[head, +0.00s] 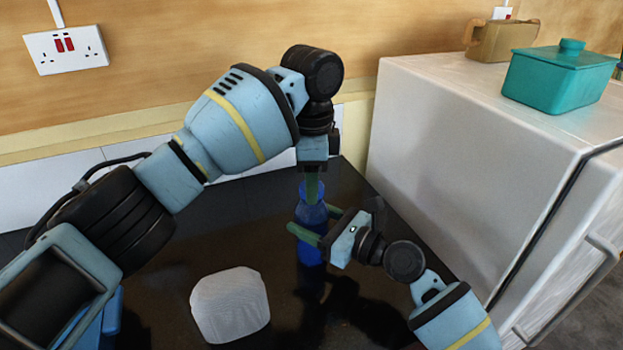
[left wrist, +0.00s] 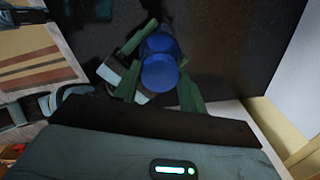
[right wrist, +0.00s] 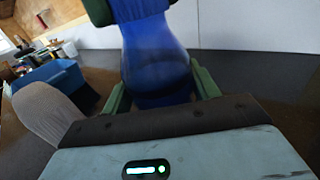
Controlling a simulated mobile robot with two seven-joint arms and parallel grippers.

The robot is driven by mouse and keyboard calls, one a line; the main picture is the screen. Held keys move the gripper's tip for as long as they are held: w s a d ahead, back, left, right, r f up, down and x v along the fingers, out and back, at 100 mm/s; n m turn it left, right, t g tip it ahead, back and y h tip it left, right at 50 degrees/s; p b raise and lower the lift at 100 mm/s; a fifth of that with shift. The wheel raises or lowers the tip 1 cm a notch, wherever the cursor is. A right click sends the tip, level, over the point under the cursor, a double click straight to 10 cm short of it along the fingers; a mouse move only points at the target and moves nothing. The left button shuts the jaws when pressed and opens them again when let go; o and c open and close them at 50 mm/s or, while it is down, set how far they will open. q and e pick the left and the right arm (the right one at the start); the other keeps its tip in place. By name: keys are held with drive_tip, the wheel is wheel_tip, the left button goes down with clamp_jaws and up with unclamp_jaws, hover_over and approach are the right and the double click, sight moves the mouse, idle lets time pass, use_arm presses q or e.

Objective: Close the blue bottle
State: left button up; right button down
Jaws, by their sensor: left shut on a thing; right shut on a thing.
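The blue bottle (head: 311,215) stands upright on the black countertop (head: 180,255). My right gripper (head: 318,223) is shut on its body from the side, and the right wrist view shows the bottle (right wrist: 157,65) between the green fingers. My left gripper (head: 312,188) points straight down at the bottle's top. In the left wrist view a round blue cap (left wrist: 159,73) lies between its green fingers, in line above the bottle (left wrist: 160,44). The fingers hide the cap in the head view. I cannot tell whether it is fully seated on the neck.
A pale grey, rounded block (head: 230,305) sits on the counter at the front left. A tall white cabinet (head: 455,130) stands at the right, with a teal lidded container (head: 555,82) and a brown jug (head: 503,41) on top. A wall socket (head: 66,50) is at the left.

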use_arm(q)
drive_tip(key=shift+m, duration=1.1)
drive_tip(key=o, duration=1.2)
wheel_tip(320, 180, up, 12)
drive_tip(key=shift+r, duration=0.1)
use_arm(e)
drive_tip(key=shift+c, duration=1.6)
unclamp_jaws()
